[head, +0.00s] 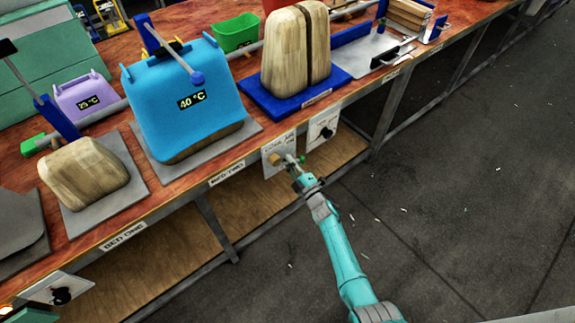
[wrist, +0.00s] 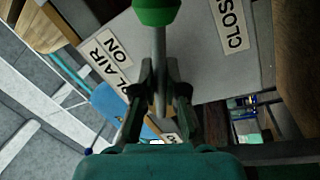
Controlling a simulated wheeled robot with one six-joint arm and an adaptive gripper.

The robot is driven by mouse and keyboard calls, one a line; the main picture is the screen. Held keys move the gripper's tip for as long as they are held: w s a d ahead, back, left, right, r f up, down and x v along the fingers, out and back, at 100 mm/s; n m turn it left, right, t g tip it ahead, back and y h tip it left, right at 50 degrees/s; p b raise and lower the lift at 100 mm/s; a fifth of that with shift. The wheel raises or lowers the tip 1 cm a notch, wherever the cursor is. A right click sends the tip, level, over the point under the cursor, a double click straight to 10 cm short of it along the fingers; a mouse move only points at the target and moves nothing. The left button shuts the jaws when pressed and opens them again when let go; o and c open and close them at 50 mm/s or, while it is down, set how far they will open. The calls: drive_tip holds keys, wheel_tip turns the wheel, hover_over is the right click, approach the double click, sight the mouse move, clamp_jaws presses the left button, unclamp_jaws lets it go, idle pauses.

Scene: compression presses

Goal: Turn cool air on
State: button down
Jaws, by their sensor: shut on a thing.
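The white cool air panel (head: 283,145) is fixed to the front of the bench, below its top edge. In the wrist view the panel (wrist: 200,60) shows labels reading "AIR ON" and part of "CLOS". A grey metal lever (wrist: 160,35) with a green knob (wrist: 155,10) stands in front of the panel. The green knob also shows small in the head view (head: 302,158). My gripper (wrist: 159,70) is shut on the lever's shaft, below the knob. In the head view my gripper (head: 294,165) is at the panel, its fingers small and hard to make out.
A second white panel with a black knob (head: 323,127) is just right. A blue press cover reading 40 °C (head: 190,98) and wooden blocks (head: 285,55) stand on the bench. A wooden shelf (head: 150,268) lies below.

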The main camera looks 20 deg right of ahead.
drive_tip(key=n, duration=0.2)
drive_tip(key=r+n+y, duration=0.1)
drive_tip(key=n, duration=0.1)
drive_tip(key=shift+w+d+r, duration=0.1)
drive_tip(key=shift+d+r, duration=0.1)
drive_tip(key=shift+r+n+y, duration=0.2)
drive_tip(key=shift+r+n, duration=0.05)
drive_tip(key=shift+n, duration=0.4)
drive_tip(key=shift+r+n+y, duration=0.2)
drive_tip(key=shift+n, duration=0.45)
drive_tip(key=c, duration=1.2)
unclamp_jaws()
drive_tip(key=v, duration=1.2)
drive_tip(key=shift+r, duration=0.1)
